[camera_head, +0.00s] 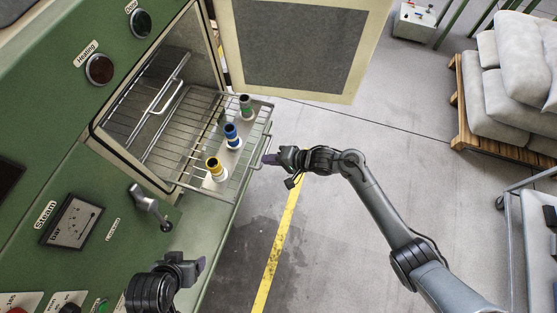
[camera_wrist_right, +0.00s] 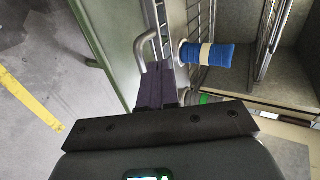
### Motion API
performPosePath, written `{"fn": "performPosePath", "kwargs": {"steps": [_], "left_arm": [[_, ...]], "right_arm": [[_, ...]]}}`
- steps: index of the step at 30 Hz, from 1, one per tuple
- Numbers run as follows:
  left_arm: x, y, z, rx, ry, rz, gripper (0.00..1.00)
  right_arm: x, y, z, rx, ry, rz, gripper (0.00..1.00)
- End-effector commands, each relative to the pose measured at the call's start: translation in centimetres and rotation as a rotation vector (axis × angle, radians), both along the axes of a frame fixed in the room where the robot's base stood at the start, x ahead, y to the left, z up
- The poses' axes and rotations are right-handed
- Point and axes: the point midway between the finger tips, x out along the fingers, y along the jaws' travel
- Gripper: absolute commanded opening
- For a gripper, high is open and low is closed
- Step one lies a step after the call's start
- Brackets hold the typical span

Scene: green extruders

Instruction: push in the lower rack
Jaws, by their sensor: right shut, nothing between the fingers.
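The lower rack (camera_head: 190,146) is a wire shelf that sticks out of the open chamber of the green machine. Its outer front edge lies close to my right gripper. Three spools stand on the outer part of the rack: yellow (camera_head: 216,170), blue (camera_head: 232,136) and green (camera_head: 245,106). My right gripper (camera_head: 271,159) is shut and empty, with its fingertips at or very near the rack's front edge; contact is unclear. In the right wrist view its purple fingers (camera_wrist_right: 161,92) are together beside the blue spool (camera_wrist_right: 207,53). My left gripper (camera_head: 200,264) is at the lower left; its jaw opening is unclear.
The machine door (camera_head: 305,45) stands open at the top. A lever handle (camera_head: 150,205) juts from the panel below the chamber. A pallet with grey sacks (camera_head: 520,80) is at the upper right. The floor right of the rack is open, with a yellow line (camera_head: 278,245).

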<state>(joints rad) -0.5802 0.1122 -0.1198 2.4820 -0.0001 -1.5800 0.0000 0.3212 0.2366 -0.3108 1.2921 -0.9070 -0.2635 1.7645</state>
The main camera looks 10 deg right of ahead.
Motion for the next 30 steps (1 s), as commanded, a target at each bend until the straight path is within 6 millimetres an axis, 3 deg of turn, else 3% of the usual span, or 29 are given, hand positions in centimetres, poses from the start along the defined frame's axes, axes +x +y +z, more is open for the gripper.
{"fn": "performPosePath", "kwargs": {"steps": [6,12,30], "left_arm": [[0.0,0.1,-0.8,0.004,0.000,-0.003,0.73],[0.0,0.3,-1.1,0.011,0.001,-0.008,0.73],[0.0,0.1,-0.9,0.006,0.002,-0.003,0.73]], "right_arm": [[1.3,2.2,-1.5,0.001,0.000,-0.001,0.00],[1.8,3.1,-2.1,-0.001,-0.001,0.000,0.00],[2.2,3.1,-2.0,0.000,0.000,-0.016,0.00]]}}
